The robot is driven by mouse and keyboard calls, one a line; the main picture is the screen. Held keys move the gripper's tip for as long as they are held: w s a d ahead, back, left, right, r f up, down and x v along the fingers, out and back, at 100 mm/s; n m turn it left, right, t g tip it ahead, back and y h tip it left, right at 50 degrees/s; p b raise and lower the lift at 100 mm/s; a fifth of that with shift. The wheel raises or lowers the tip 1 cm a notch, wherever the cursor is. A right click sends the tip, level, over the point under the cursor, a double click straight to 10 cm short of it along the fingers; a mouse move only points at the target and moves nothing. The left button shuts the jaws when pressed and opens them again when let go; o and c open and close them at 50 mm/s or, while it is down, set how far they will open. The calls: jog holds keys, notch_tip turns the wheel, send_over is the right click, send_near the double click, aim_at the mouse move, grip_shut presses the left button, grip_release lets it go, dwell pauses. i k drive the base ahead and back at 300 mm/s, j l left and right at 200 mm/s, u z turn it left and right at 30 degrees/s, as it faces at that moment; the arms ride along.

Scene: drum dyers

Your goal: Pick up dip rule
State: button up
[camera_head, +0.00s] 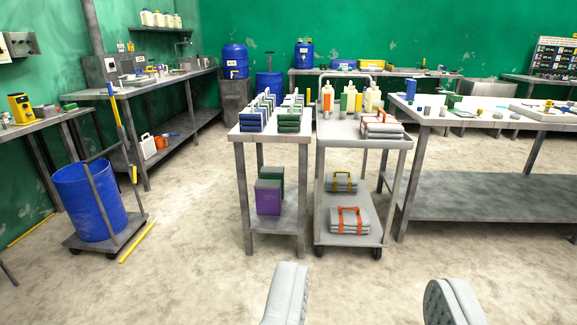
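I cannot tell for sure which thing is the dip rule. A long thin yellow stick (116,108) stands tilted beside the blue drum (85,203) on the left, by the handle of the drum's dolly (125,236). A yellow bar (137,242) lies on the floor right of the dolly, and another yellow bar (31,230) lies on the floor near the left wall. My gripper (367,274) shows at the bottom edge. Its two grey fingers are wide apart, with only bare floor between them. It is far from the sticks and touches nothing.
A small table (241,135) with blue and green items and a grey cart (393,143) with bottles stand ahead. A long workbench (486,122) is at the right. Benches line the left and back walls.

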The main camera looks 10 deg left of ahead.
aim_at(112, 97)
jog(key=i+l+u, duration=0.1)
jog(key=i, duration=0.45)
jog(key=i+l, duration=0.1)
jog(key=i, duration=0.45)
jog(key=i+l+u, duration=0.15)
jog(key=i, duration=0.4)
jog(key=i+j+u, duration=0.15)
jog(key=i+u, duration=0.65)
jog(key=u, duration=0.2)
jog(key=i+l+u, duration=0.2)
jog(key=i+u, duration=0.75)
jog(key=i, duration=0.4)
jog(key=i+z, duration=0.25)
jog(key=i, duration=0.25)
jog(key=i+j+z, duration=0.3)
jog(key=i, duration=0.2)
jog(key=i+l+z, duration=0.15)
jog(key=i+z, duration=1.1)
jog(key=i+l+u, duration=0.2)
jog(key=i, duration=0.45)
jog(key=i+u, duration=0.2)
jog(key=u, duration=0.2)
jog(key=i+u, duration=0.15)
jog(key=u, duration=0.2)
jog(key=i+u, duration=0.2)
jog(key=u, duration=0.2)
jog(key=i+l+u, duration=0.15)
jog(key=u, duration=0.25)
